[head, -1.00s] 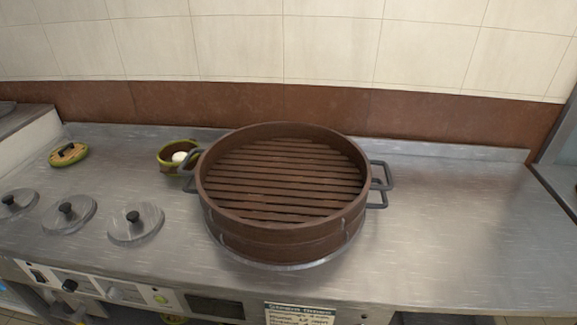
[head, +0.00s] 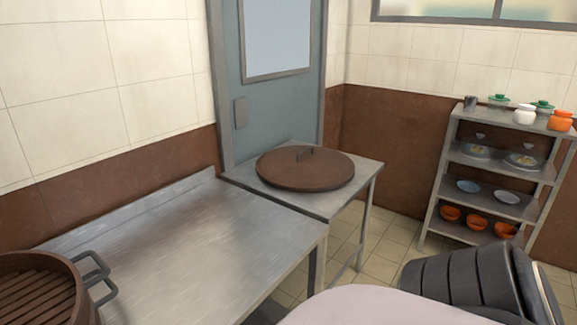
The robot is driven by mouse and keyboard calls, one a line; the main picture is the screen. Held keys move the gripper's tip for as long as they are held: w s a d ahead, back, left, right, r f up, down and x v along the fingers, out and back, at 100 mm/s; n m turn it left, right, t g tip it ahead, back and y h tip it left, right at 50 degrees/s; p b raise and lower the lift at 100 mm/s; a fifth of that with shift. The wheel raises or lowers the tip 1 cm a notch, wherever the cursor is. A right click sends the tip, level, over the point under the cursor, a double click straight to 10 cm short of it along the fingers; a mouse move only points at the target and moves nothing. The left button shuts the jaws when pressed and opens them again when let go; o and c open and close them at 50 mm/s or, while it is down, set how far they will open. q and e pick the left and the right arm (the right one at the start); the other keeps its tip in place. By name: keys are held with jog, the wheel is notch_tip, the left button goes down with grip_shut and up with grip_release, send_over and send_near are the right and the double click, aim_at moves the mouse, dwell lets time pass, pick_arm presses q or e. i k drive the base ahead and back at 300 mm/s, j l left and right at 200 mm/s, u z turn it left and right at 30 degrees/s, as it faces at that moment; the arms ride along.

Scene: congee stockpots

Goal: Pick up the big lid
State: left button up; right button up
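The big lid (head: 306,169) is a wide, round, dark brown disc with a dark handle on top. It lies flat on a small metal side table (head: 273,197) in front of a grey-blue door. The lid covers most of the tabletop. Neither of my grippers shows in the head view, so I cannot see whether they are open or shut.
A brown slatted steamer pot (head: 37,290) with a side handle stands at the lower left on a metal counter (head: 190,245). The counter between pot and side table is clear. A shelf rack (head: 446,175) with bowls, plates and jars stands at right. Tiled floor shows between.

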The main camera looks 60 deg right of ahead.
aim_at(302, 168)
jog(key=z, duration=2)
jog(key=u, duration=0.5)
jog(key=i+l+u, duration=0.1)
jog(key=l+u, duration=0.15)
jog(key=u, duration=0.2)
jog(key=i+l+u, duration=0.1)
jog(key=l+u, duration=0.15)
jog(key=u, duration=0.2)
jog(key=l+u, duration=0.35)
jog(key=l, duration=0.4)
jog(key=l+u, duration=0.35)
jog(key=l, duration=0.4)
jog(key=k+l, duration=0.1)
jog(key=l, duration=0.4)
jog(key=l+u, duration=0.1)
jog(key=l, duration=0.45)
jog(key=k+l, duration=0.15)
jog(key=l, duration=0.35)
